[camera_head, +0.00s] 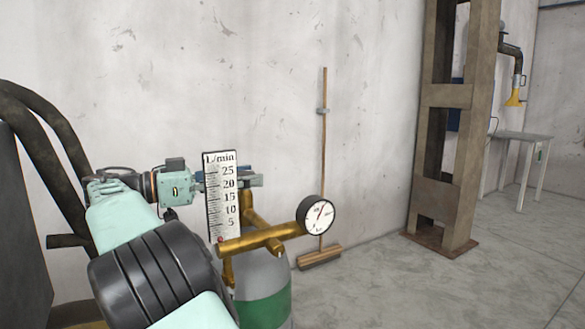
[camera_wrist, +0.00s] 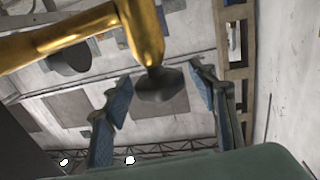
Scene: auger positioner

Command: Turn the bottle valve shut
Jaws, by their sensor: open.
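The gas bottle (camera_head: 262,302), grey on top with a green band, stands low in the middle of the head view. Brass regulator pipework (camera_head: 262,238) sits on it, with a round gauge (camera_head: 319,214) and a white L/min scale (camera_head: 222,195). In the wrist view, a dark faceted knob (camera_wrist: 162,84) sits at the end of a brass fitting (camera_wrist: 141,30); it looks like the bottle valve. My gripper (camera_wrist: 160,98) is open, its blue-padded fingers on either side of the knob with visible gaps. In the head view the scale partly hides my gripper (camera_head: 250,181).
A broom (camera_head: 323,160) leans on the wall behind the bottle. Dark curved tubing (camera_head: 45,120) stands close at left. A brown steel column (camera_head: 450,130) and a small table (camera_head: 520,140) stand at right. The floor at right is clear.

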